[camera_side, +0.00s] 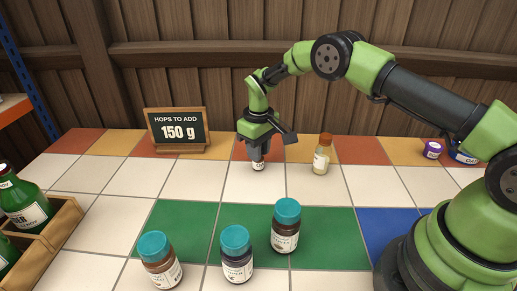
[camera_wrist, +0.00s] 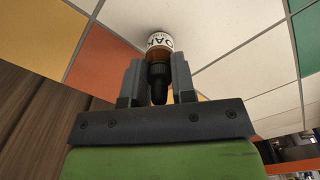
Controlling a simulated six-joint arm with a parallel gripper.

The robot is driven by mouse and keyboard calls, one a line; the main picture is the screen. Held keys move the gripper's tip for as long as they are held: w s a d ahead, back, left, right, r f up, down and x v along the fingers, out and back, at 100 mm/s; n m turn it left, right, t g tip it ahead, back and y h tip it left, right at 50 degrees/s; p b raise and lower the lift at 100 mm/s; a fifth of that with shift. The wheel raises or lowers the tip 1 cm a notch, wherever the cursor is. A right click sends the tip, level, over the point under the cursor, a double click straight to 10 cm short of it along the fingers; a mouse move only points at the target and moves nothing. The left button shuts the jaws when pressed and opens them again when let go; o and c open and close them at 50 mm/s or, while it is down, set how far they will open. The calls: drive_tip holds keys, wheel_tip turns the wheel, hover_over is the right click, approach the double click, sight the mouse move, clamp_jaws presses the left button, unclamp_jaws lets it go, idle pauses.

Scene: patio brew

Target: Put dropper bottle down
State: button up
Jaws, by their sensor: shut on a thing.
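The dropper bottle (camera_side: 258,165) is small, with a white label, and sits under my gripper (camera_side: 258,146) at the back of the tiled table in the side view. In the wrist view it shows an amber body, a black top and a white label reading "OAK" (camera_wrist: 160,42). My gripper's two fingers (camera_wrist: 158,82) are shut around the black top. The bottle looks upright, with its base at or very near a white tile; I cannot tell whether it touches. The fingers hide part of the bottle in the side view.
An amber-capped bottle (camera_side: 322,155) stands to the right of my gripper. A wooden crate (camera_side: 62,228) of green bottles is left.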

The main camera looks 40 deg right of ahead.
drive_tip(key=shift+f, duration=0.1)
drive_tip(key=o, duration=0.9)
